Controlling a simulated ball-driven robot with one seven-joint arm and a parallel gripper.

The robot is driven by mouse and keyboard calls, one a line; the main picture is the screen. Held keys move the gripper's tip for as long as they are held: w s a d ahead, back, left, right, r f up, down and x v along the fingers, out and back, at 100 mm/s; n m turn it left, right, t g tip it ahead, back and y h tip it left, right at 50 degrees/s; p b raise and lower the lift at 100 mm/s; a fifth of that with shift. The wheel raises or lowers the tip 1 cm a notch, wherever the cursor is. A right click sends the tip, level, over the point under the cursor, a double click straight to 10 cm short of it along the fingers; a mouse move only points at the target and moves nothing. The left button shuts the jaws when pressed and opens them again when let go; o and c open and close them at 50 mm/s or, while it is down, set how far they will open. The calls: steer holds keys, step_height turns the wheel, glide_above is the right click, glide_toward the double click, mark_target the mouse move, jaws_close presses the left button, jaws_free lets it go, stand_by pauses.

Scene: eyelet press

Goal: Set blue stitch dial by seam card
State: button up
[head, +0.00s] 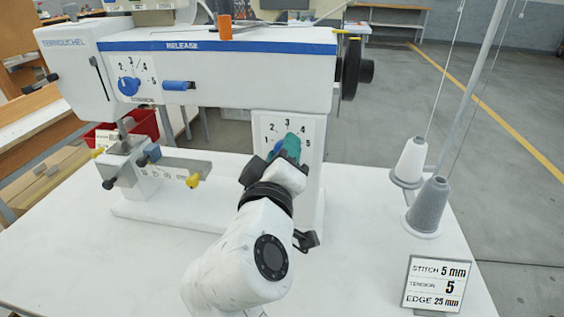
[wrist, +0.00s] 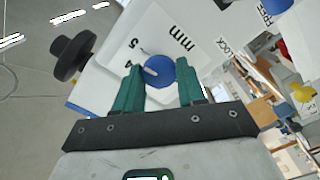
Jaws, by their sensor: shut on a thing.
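The blue stitch dial (wrist: 160,72) sits on the white machine's column face, with a scale of numbers and "mm" beside it. My gripper (wrist: 160,78) has its two green fingers on either side of the dial and is shut on it. The dial's pale pointer mark seems to point near the 4; 5 is printed close by.
A second blue dial (head: 129,86) and a blue release lever (head: 178,85) are on the upper arm. A yellow-tipped edge slide (head: 193,180) sticks out at the left. Grey (head: 428,207) and white (head: 410,160) thread cones stand at the right. The front tabletop is clear.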

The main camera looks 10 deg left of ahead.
steer(key=shift+f+m+b, duration=0.2)
steer(key=shift+m+b, duration=0.1)
steer(key=shift+m, duration=0.2)
steer(key=o, duration=1.1)
steer(key=shift+r, duration=0.15)
steer(key=shift+c, duration=0.2)
steer(key=s, duration=1)
steer(key=shift+s+a, duration=0.15)
steer(key=shift+s, duration=0.25)
